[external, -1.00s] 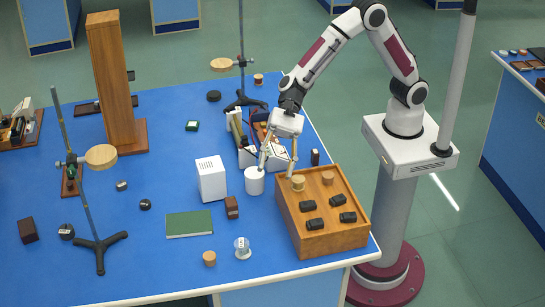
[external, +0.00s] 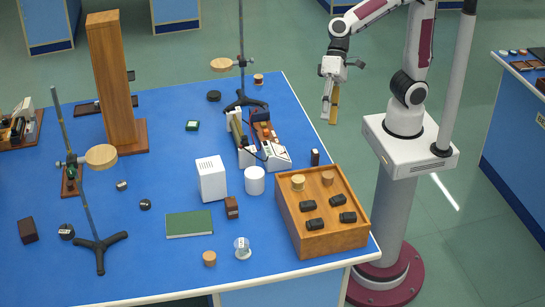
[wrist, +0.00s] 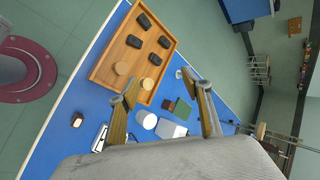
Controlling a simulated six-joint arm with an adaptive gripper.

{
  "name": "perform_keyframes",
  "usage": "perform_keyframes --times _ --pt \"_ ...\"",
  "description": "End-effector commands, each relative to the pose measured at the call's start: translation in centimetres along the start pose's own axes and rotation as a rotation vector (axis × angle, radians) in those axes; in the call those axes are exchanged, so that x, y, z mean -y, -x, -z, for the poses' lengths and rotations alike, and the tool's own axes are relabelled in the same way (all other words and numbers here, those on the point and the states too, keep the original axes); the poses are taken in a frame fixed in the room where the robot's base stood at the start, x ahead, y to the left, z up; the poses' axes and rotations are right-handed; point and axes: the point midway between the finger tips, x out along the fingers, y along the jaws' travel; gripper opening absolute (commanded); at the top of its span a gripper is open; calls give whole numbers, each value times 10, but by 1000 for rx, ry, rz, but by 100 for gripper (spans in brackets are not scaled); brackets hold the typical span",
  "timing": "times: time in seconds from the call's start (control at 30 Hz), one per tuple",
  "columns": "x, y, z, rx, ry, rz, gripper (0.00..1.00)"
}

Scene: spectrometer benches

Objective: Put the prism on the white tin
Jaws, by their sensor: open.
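The white tin (external: 255,181) is a short white cylinder on the blue bench, between the white box and the wooden tray. Its top looks bare. In the wrist view the tin (wrist: 147,120) shows beyond and between my fingers. I cannot pick out the prism for certain; a small clear and white piece (external: 243,248) stands near the front edge, but its shape is too small to tell. My gripper (external: 331,120) is raised off the bench's right edge, behind the tray and away from the tin. In the wrist view my gripper (wrist: 164,84) is open and empty.
The wooden tray (external: 335,240) holds several dark pieces and two round ones at the right edge. The white box (external: 211,180) is left of the tin, a brown block (external: 232,208) in front, and an instrument (external: 265,145) behind. Stands with rods rise left and back.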

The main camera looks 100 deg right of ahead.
Motion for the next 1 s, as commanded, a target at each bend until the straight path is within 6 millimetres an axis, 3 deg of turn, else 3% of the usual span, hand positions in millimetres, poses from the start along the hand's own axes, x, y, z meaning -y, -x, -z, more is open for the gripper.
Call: perform_keyframes --times 0.43,1.0 --pt "-83 68 -18 -152 382 -200 49" --pt "-184 143 -18 -340 774 -515 49"
